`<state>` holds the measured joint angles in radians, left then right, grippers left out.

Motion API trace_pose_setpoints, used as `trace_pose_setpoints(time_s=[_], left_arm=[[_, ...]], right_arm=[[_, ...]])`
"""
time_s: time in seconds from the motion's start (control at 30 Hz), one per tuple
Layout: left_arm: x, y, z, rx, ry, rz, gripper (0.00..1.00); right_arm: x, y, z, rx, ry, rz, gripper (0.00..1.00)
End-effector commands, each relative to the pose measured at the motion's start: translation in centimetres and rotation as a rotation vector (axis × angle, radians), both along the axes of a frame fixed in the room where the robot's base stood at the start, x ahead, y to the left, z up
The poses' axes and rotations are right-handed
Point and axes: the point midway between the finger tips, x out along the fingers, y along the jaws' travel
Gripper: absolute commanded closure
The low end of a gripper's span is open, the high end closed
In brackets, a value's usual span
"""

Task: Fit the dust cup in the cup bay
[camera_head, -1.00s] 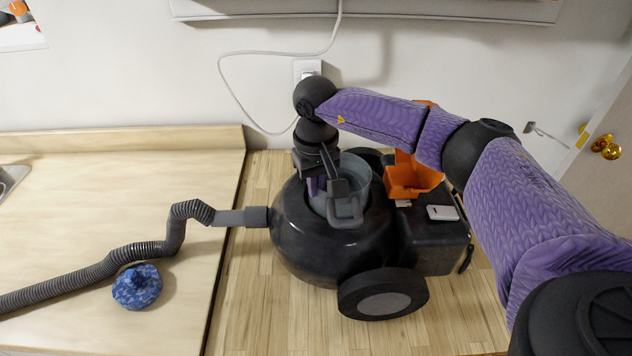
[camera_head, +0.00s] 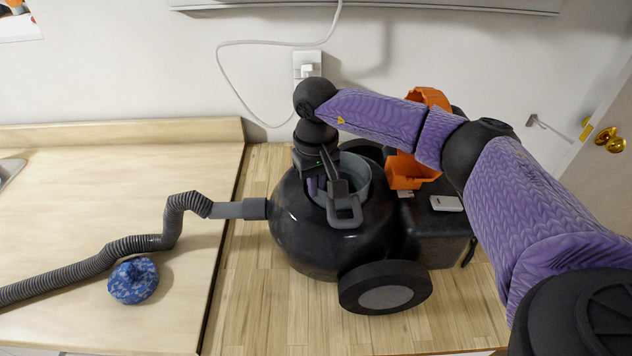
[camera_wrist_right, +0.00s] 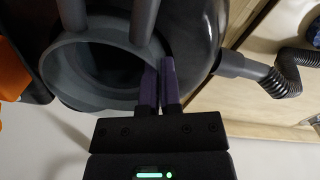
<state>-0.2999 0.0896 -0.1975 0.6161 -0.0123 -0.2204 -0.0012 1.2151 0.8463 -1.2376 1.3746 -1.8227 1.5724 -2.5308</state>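The dust cup (camera_head: 354,172) is a grey round cup with a loop handle. It is at the top of the black round vacuum body (camera_head: 300,235), where the cup bay is hidden beneath it; I cannot tell how deep it sits. My right gripper (camera_head: 316,186) points down at the cup's left side. In the right wrist view, its purple fingers (camera_wrist_right: 161,85) are close together, one on each side of the cup's rim wall, and seem shut on it. The cup's open mouth (camera_wrist_right: 105,70) and handle bars also show there. My left gripper is not in view.
A grey hose (camera_head: 135,243) runs left from the vacuum across the counter (camera_head: 60,200). A blue patterned object (camera_head: 133,281) lies beside it. An orange part (camera_head: 408,172) and a white flat piece (camera_head: 446,203) are at the vacuum's back right. A wall outlet (camera_head: 307,65) is behind.

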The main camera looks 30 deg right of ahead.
Motion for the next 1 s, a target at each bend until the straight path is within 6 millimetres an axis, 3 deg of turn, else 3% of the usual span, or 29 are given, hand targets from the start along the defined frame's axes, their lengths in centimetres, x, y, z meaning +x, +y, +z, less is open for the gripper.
trace_pose_setpoints(time_s=[0.23,0.43,0.67,0.77,1.0], left_arm=[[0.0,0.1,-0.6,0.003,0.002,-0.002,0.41],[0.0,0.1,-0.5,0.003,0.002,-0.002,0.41],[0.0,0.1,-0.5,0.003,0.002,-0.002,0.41],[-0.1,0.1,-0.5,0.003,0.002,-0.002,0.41],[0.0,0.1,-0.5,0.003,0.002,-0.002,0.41]], right_arm=[[0.0,0.0,-0.7,0.0,0.0,0.0,1.0],[0.0,0.0,-0.6,0.0,0.0,0.0,0.56],[0.0,0.0,-0.5,0.0,0.0,0.0,0.55],[0.1,0.0,0.6,0.001,-0.003,0.0,0.55],[0.1,0.0,6.6,0.0,-0.005,-0.001,0.55]])
